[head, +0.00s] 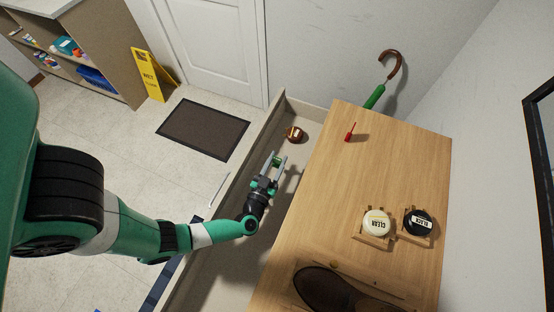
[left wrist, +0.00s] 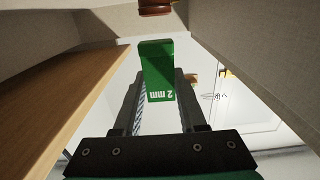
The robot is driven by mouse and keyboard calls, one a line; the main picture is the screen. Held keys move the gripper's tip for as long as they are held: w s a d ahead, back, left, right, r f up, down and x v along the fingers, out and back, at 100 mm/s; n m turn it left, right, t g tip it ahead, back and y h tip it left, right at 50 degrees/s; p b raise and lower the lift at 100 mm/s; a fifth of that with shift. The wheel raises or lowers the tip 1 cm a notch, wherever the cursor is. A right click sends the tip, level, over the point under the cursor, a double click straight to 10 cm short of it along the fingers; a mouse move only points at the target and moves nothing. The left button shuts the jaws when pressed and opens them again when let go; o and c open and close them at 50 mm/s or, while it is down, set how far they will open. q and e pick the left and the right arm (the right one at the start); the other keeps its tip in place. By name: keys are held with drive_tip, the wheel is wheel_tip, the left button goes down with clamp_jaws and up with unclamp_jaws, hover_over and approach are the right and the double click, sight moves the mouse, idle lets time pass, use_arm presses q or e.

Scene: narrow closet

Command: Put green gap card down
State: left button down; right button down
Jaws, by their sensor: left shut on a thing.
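The gripper is over the narrow pale-walled space left of the wooden top (head: 330,190), apart from that top. What lies directly under the card is hard to tell. My right gripper is not in view.
A copper-brown round object (head: 293,133) lies beyond the gripper in the narrow space. An umbrella (head: 376,96) leans behind.

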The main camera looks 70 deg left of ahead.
use_arm(q)
drive_tip(key=shift+f, duration=0.15)
drive_tip(key=shift+c, duration=2.3)
unclamp_jaws()
drive_tip(key=shift+r, duration=0.2)
drive_tip(key=shift+r+p, duration=0.5)
drive_tip(key=shift+p+v, duration=0.35)
drive_tip(key=shift+v, duration=0.85)
drive_tip(key=p+v, duration=0.1)
drive_tip(key=v, duration=0.8)
drive_tip(key=shift+s+d, duration=0.15)
drive_tip(key=shift+s, duration=0.1)
